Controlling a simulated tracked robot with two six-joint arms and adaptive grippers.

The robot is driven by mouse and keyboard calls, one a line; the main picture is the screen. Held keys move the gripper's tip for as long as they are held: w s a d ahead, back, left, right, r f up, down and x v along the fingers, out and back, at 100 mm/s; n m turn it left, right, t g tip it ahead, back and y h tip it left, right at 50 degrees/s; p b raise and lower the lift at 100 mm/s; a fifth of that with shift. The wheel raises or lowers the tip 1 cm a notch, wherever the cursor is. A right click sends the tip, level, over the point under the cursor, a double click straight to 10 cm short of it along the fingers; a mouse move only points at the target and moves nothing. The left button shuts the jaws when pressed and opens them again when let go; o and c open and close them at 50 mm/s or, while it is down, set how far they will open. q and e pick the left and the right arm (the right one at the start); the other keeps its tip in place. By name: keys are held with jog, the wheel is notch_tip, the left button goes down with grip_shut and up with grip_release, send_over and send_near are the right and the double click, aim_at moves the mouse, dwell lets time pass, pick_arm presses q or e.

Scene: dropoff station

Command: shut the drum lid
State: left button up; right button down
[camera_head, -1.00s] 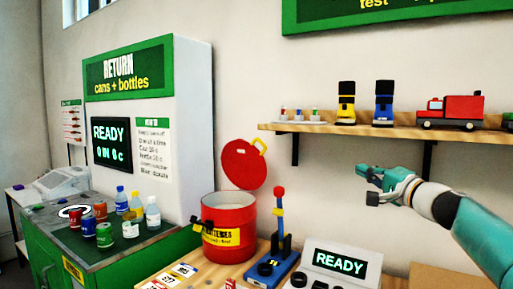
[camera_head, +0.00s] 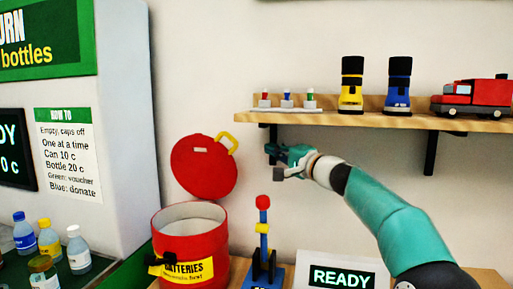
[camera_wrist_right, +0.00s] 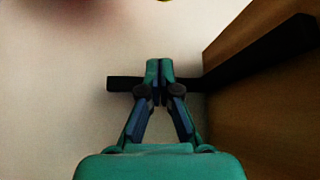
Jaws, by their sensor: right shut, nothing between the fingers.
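The red drum (camera_head: 190,243) with a yellow "BATTERIES" label stands on the wooden table in the head view. Its round red lid (camera_head: 203,168) stands tilted up behind the opening, with a yellow handle (camera_head: 227,142) at its upper right edge. The drum is open; I see its pale inner wall. My right gripper (camera_head: 273,161) is to the right of the lid, about level with the handle and apart from it in the picture. In the right wrist view its fingers (camera_wrist_right: 160,65) are together and empty. My left gripper is not in view.
A wooden shelf (camera_head: 375,120) with a black bracket (camera_head: 431,152) is above my right arm, holding flashlights and a red toy truck (camera_head: 473,94). A blue stand with a red-tipped lever (camera_head: 263,202) and a READY display (camera_head: 342,277) are right of the drum. Bottles (camera_head: 50,240) stand at left.

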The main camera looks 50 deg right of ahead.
jog(key=w+p, duration=0.2)
jog(key=w, duration=0.1)
jog(key=w+r+p, duration=0.1)
jog(key=w, duration=0.2)
jog(key=w+d+p, duration=0.1)
jog(key=w+p, duration=0.1)
jog(key=w, duration=0.1)
jog(key=shift+r+p, duration=0.3)
jog(key=shift+p, duration=0.05)
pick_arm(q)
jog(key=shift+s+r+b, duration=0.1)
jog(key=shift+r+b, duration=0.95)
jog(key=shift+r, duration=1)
pick_arm(e)
jog(key=shift+s+a+f, duration=0.15)
jog(key=shift+a+f, duration=0.05)
jog(key=shift+a, duration=0.45)
jog(key=shift+s+a+f, duration=0.2)
jog(key=shift+a+f, duration=0.05)
jog(key=shift+a, duration=0.4)
jog(key=shift+s+a+f, duration=0.15)
jog(key=shift+a+f, duration=0.05)
jog(key=shift+a, duration=0.45)
